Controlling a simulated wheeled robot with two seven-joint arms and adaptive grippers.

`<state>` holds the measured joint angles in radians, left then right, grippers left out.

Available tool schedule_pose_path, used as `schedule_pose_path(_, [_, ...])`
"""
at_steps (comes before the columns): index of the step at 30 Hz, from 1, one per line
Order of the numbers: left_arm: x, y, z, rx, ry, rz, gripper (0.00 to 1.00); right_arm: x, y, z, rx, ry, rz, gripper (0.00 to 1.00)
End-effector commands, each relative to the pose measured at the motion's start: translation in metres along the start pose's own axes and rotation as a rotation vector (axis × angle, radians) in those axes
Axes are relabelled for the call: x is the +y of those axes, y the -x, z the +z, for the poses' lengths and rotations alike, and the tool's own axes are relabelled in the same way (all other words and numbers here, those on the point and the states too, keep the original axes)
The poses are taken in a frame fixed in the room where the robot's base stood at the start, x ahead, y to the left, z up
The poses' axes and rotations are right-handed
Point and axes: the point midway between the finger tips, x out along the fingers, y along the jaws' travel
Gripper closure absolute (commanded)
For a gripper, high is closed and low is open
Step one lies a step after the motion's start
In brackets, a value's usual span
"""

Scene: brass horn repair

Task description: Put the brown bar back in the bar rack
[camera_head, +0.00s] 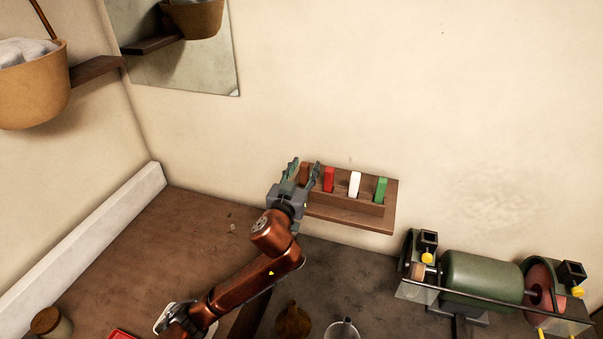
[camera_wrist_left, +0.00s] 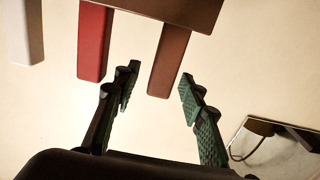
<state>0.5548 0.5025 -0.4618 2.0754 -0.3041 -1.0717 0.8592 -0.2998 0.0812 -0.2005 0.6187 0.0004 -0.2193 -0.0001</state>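The brown bar (camera_head: 304,173) stands in the leftmost place of the wooden bar rack (camera_head: 345,216) on the back wall. In the left wrist view the brown bar (camera_wrist_left: 170,58) appears inverted, its free end between my fingertips. My left gripper (camera_head: 303,172) is at the left end of the rack, its two green-padded fingers spread either side of the bar. The left wrist view shows the left gripper (camera_wrist_left: 160,80) open, with gaps between the pads and the bar. My right gripper is in neither view.
Red (camera_head: 329,180), white (camera_head: 354,184) and green (camera_head: 380,189) bars stand to the right in the rack. A green grinding machine (camera_head: 482,277) is at lower right. A brass funnel-like piece (camera_head: 293,322) and a grey one (camera_head: 342,330) sit at the bench front.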

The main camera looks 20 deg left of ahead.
Motion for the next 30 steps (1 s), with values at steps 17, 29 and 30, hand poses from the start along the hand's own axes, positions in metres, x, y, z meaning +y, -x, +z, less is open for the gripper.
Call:
schedule_pose_path(17, [0.001,0.1,0.001,0.0,0.002,0.002,0.62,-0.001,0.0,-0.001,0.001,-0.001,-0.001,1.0])
schedule_pose_path(29, [0.0,0.118,0.0,0.0,0.0,0.0,0.62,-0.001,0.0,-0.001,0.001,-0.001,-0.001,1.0])
schedule_pose_path(30, [0.0,0.118,0.0,0.0,0.0,0.0,0.62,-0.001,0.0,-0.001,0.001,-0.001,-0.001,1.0])
